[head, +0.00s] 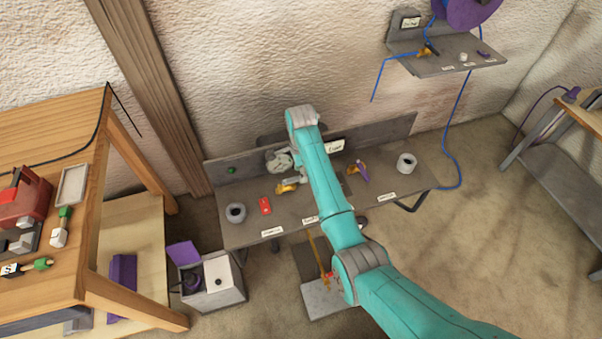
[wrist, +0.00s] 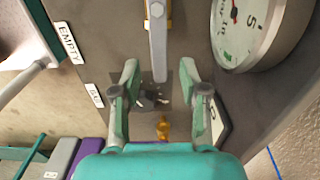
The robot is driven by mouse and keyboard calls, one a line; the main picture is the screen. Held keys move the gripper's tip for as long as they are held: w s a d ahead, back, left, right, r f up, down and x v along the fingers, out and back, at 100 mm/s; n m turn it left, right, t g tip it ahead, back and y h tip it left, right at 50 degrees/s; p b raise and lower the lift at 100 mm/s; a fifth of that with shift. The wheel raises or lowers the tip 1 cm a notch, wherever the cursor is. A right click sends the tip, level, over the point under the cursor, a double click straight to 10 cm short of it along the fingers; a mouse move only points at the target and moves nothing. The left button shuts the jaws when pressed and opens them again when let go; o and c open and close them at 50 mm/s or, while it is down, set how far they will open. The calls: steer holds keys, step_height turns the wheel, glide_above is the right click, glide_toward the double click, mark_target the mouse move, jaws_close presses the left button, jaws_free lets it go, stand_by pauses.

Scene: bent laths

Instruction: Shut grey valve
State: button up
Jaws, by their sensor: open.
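The grey valve's flat grey lever (wrist: 157,45) runs up the wrist view from between my fingertips, over a brass body. In the head view the brass body (head: 287,188) sits on the grey bench below the gauge. My gripper (wrist: 159,68) is open, one finger on each side of the lever's free end, with a visible gap on both sides. Whether they are at the same height, I cannot tell. In the head view my arm hides most of the gripper. The round gauge (wrist: 248,28) stands just right of the lever in the wrist view.
A purple-handled valve (head: 361,171) stands to the right on the bench, beside a white ring (head: 406,163). A red piece (head: 265,205) and a grey ring (head: 235,212) lie to the left. The bench's back panel (head: 385,134) rises behind.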

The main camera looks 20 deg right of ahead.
steer(key=shift+f, duration=0.8)
steer(key=shift+c, duration=0.3)
jaws_close()
